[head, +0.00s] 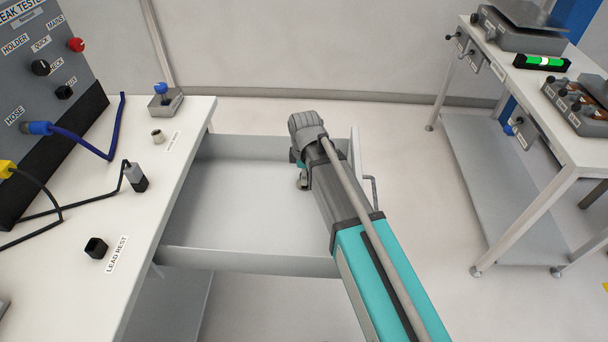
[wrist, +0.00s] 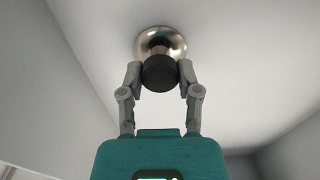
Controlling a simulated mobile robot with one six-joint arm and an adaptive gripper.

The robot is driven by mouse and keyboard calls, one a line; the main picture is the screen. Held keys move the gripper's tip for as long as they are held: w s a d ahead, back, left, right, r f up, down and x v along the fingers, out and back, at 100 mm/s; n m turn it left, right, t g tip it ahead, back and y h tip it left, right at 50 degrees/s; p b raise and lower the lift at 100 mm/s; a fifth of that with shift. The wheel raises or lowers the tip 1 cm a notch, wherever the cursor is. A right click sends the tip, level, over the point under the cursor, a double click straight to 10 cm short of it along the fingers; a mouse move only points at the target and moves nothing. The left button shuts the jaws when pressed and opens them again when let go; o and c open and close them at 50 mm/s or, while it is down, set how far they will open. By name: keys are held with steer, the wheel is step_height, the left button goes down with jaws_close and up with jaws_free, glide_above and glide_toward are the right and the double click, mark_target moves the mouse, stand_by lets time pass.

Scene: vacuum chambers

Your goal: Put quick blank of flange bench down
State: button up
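The quick blank (wrist: 172,46) shows in the wrist view as a shiny round metal disc with a black knob (wrist: 159,74). My gripper (wrist: 160,70) has one finger on each side of the knob and appears shut on it. In the head view my gripper (head: 301,180) is mostly hidden behind my arm, over the right part of an open drawer (head: 225,258). The blank cannot be made out clearly there. Whether the disc touches the drawer floor or hangs just above it, I cannot tell.
The drawer's visible floor is bare left of my arm. The white bench (head: 60,250) on the left carries the leak tester (head: 45,90), cables, a lead rest (head: 96,248) and a small tray (head: 165,103). Another bench (head: 500,75) with instruments stands at right.

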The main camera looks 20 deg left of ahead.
steer(key=o, duration=0.4)
steer(key=shift+r, duration=0.1)
step_height(320, 180, up, 12)
steer(key=p, duration=1.2)
steer(key=shift+r, duration=0.1)
stand_by(1.0)
steer(key=s+d+r+m+p, duration=0.1)
steer(key=s+d+m, duration=0.1)
steer(key=d+m, duration=0.5)
steer(key=s+d+r+m+p, duration=0.2)
steer(key=d+m, duration=0.4)
steer(key=d, duration=1.1)
steer(key=s+d+r+m+p, duration=0.1)
steer(key=d+r+m+p, duration=0.1)
steer(key=d+m, duration=0.5)
steer(key=shift+s+d+m, duration=0.15)
steer(key=shift+s+d, duration=0.05)
steer(key=shift+d, duration=1.2)
steer(key=shift+s+d+m, duration=0.15)
steer(key=shift+s+d, duration=0.05)
steer(key=shift+d, duration=1.15)
